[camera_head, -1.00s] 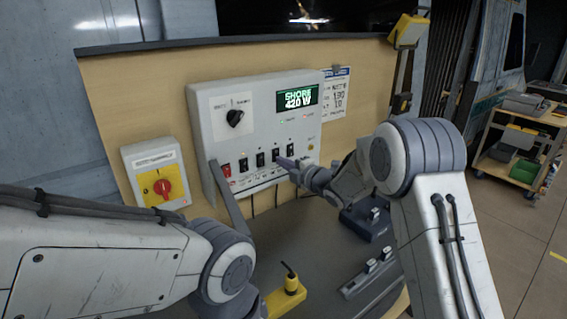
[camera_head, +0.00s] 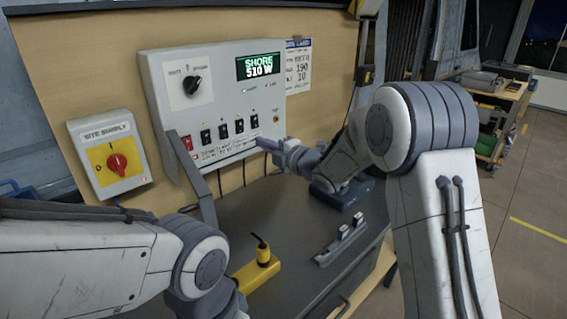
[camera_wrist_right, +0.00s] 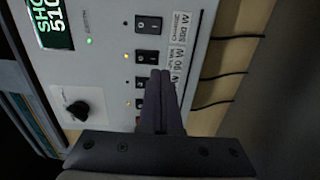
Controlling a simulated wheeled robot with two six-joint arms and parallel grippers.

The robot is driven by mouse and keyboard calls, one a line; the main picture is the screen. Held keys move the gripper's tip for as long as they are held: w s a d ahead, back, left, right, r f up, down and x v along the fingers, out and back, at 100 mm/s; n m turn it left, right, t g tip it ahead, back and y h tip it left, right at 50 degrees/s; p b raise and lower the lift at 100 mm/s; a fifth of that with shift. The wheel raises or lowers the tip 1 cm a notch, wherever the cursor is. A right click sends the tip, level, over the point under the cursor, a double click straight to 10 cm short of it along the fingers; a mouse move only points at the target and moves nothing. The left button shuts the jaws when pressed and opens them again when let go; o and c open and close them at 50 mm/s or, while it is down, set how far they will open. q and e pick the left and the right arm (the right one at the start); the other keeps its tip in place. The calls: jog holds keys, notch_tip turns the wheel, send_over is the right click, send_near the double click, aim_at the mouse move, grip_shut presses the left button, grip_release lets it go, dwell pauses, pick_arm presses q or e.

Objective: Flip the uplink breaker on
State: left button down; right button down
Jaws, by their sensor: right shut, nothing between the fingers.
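The breaker panel (camera_head: 215,85) is a light grey box on a wooden board, its display reading SHORE 510 W. A red switch and several black rocker breakers line its lower edge. The breaker labelled 90 W (camera_wrist_right: 147,57) has a lit orange lamp beside it in the right wrist view; its label's name is partly unreadable. It appears to be this black breaker (camera_head: 239,125) in the head view. My right gripper (camera_head: 262,143) is shut and empty, just below and in front of the row. Its fingers (camera_wrist_right: 160,78) cover part of the labels. My left gripper is out of view.
A yellow device (camera_head: 262,255) and a grey unit with switches (camera_head: 342,240) lie on the dark worktop (camera_head: 290,225). A loaded cart (camera_head: 490,110) stands at the right.

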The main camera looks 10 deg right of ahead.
jog(key=f+b+v, duration=0.1)
jog(key=v, duration=0.6)
jog(key=shift+s+f, duration=0.2)
